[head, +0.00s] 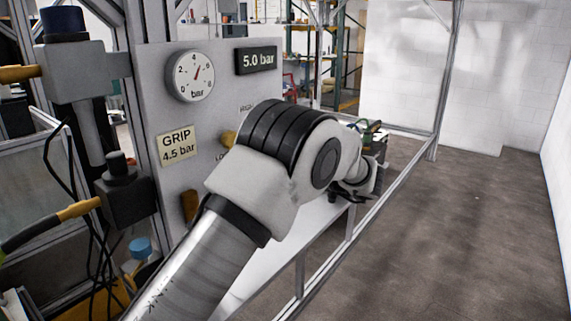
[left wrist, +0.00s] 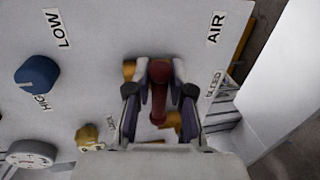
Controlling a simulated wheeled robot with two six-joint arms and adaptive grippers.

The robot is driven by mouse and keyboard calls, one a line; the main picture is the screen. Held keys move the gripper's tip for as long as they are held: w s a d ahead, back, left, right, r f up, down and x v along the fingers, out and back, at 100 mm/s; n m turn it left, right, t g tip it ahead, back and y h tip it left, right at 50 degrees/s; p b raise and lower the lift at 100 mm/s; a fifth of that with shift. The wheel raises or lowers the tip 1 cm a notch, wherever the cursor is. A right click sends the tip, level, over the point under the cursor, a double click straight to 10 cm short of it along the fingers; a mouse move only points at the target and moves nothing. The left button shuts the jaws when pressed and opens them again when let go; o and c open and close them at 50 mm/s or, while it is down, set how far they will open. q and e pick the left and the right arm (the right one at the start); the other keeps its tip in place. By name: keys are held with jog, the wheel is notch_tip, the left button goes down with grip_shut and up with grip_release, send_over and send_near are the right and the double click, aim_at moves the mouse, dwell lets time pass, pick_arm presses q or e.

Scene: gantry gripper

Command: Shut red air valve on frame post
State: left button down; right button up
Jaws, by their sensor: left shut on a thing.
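The red valve handle (left wrist: 159,78) shows in the left wrist view on a pale panel, beside the AIR label (left wrist: 215,29). It stands lengthwise between the fingers of my left gripper (left wrist: 160,92), which is shut on it. Brass-coloured parts show beside and below the handle. In the head view my left arm reaches across the picture and hides the valve. There, part of my left gripper (head: 362,188) shows beyond the wrist. My right gripper is in neither view.
The grey panel (head: 219,95) carries a pressure gauge (head: 190,75), a 5.0 bar sign (head: 256,60) and a GRIP 4.5 bar label (head: 177,146). A blue knob (left wrist: 37,74) is left of the valve. Open floor (head: 470,230) lies at the right.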

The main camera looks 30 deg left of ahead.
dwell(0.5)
pick_arm(q)
jog(key=c, duration=1.1)
grip_release()
jog(key=shift+c, duration=0.2)
jog(key=w+v, duration=0.1)
jog(key=v, duration=1.1)
jog(key=shift+s, duration=0.35)
